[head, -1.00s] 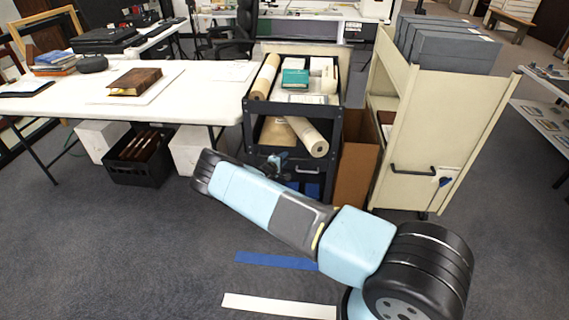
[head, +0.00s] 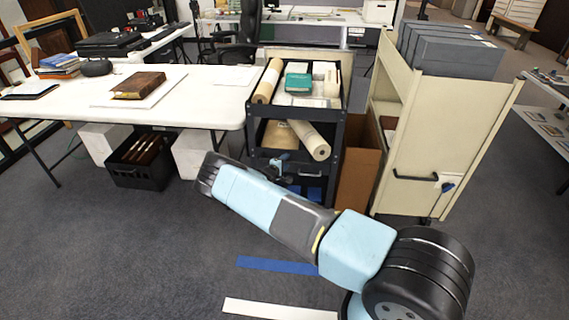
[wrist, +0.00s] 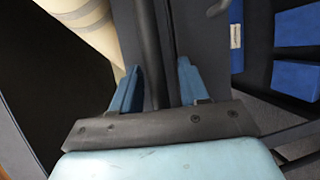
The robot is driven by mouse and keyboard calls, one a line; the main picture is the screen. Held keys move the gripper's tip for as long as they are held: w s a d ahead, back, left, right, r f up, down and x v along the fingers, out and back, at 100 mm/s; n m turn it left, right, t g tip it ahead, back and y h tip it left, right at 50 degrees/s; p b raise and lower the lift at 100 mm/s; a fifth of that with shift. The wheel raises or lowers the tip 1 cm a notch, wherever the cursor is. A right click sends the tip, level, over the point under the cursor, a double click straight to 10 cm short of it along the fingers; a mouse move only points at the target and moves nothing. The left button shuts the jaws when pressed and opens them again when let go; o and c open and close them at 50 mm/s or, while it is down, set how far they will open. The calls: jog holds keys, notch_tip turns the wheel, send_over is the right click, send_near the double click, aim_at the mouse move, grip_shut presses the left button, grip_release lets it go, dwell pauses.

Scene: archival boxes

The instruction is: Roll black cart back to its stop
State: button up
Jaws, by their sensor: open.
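The black cart (head: 290,112) stands upright in the middle of the head view, between the white table and a cream cart. It carries paper rolls and boxes on its shelves. My gripper (head: 279,163) is low at the near side of the black cart, partly hidden by my arm. In the wrist view my gripper (wrist: 157,88) shows two blue fingers, apart, with a black handle bar (wrist: 148,40) running between them. The fingers are not closed on it. Which floor mark or object is the stop, I cannot tell.
A blue strip (head: 277,265) and a white strip (head: 278,309) lie on the grey carpet before the cart. The cream cart (head: 455,140) and a brown box (head: 358,175) stand close on the right. The white table (head: 205,100) is close on the left. Carpet at left front is clear.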

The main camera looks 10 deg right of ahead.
jog(key=v, duration=1.3)
jog(key=shift+s+a, duration=0.3)
jog(key=s+d+r+m+g, duration=0.3)
jog(key=d+r, duration=0.2)
jog(key=r, duration=0.5)
jog(key=s+d+r+m+g, duration=0.2)
jog(key=d+r+m+g, duration=0.15)
jog(key=r, duration=0.65)
jog(key=s+d+r+m+g, duration=0.3)
jog(key=d+r, duration=0.2)
jog(key=r, duration=0.5)
jog(key=s+d+r+m+y, duration=0.1)
jog(key=s+d+r+y, duration=0.2)
jog(key=s+r, duration=0.5)
jog(key=s+d+r+m+y, duration=0.1)
jog(key=s+d+r+y, duration=0.1)
jog(key=s+r, duration=0.55)
jog(key=s+r+t+y, duration=0.1)
jog(key=s+r, duration=0.3)
jog(key=s, duration=0.4)
jog(key=s+a+r+y, duration=0.1)
jog(key=s+r+y, duration=0.1)
jog(key=s+r, duration=0.3)
jog(key=s+r+t+y, duration=0.1)
jog(key=s+r, duration=0.3)
jog(key=s, duration=0.8)
jog(key=shift+s+a+r+t+y, duration=0.15)
jog(key=shift+s+a+t+y, duration=0.2)
jog(key=shift+y, duration=0.05)
